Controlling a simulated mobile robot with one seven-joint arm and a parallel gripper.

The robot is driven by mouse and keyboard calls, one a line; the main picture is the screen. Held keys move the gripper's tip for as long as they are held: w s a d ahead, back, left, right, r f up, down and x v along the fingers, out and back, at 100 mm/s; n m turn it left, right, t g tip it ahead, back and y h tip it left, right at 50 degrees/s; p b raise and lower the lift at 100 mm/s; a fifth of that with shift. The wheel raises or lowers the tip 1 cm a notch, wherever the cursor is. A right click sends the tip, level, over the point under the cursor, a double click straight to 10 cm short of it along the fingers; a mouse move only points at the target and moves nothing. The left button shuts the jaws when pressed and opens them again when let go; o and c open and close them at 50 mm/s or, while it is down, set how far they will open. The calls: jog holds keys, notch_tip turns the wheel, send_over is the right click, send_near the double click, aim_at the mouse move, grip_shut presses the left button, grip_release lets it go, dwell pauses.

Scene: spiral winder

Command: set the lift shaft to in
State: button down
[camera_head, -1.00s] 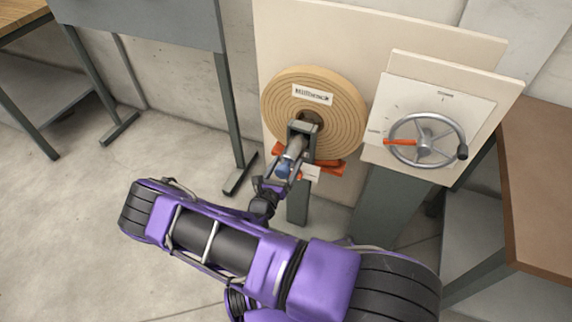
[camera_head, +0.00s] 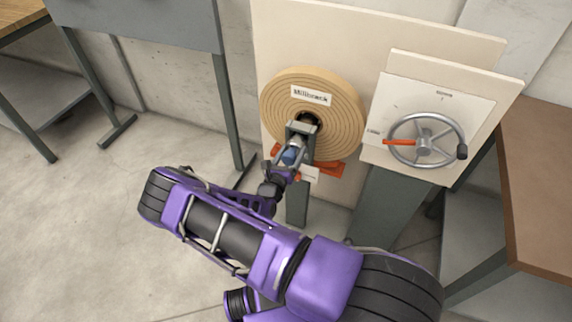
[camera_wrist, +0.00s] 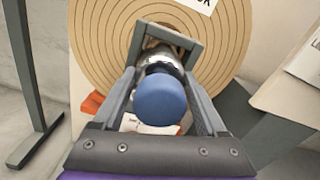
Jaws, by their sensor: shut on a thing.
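The lift shaft (camera_head: 297,143) is a grey metal shaft with a blue round end cap, at the centre of a round wooden spiral disc (camera_head: 345,110). In the wrist view the blue cap (camera_wrist: 160,100) faces the camera, with the metal shaft behind it running toward the disc's hub. My gripper (camera_head: 301,128) is shut on the lift shaft, its two grey fingers on either side. The far end of the shaft is hidden behind the cap and fingers.
An orange bracket (camera_head: 330,168) with a white label sits below the disc. A grey handwheel (camera_head: 424,142) with an orange pointer is on a panel to the right. A brown-topped table (camera_head: 540,185) stands at the far right. Floor at left is clear.

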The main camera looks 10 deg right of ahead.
aim_at(298, 141)
jog(key=x, duration=0.5)
jog(key=shift+w+r, duration=0.1)
jog(key=shift+c, duration=1)
grip_release()
jog(key=shift+d, duration=0.15)
jog(key=v, duration=1.7)
jog(key=shift+p, duration=0.45)
